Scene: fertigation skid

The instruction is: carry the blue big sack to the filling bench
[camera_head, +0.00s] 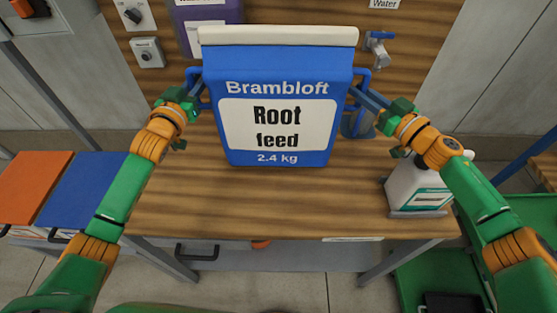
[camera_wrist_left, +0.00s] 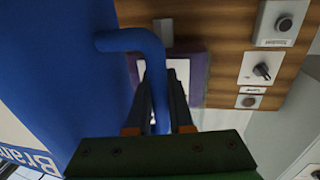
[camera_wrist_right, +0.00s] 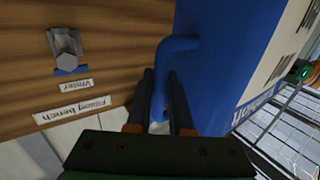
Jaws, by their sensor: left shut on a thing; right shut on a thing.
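The blue big sack (camera_head: 277,72), labelled Root feed with a white top band, is upright in the middle of the head view. It is in front of and over the wooden bench top (camera_head: 290,205); I cannot tell whether its base touches the wood. My left gripper (camera_head: 194,88) is shut on the sack's left handle, seen in the left wrist view (camera_wrist_left: 158,108). My right gripper (camera_head: 364,95) is shut on the right handle, seen in the right wrist view (camera_wrist_right: 160,108). A sign reading Filling bench (camera_wrist_right: 72,112) is on the wooden back panel.
A white container (camera_head: 413,185) stands on the bench's right side. A tap (camera_head: 378,48) and switches (camera_head: 147,52) are on the back panel. A purple container (camera_head: 208,14) is behind the sack. The bench's front is clear.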

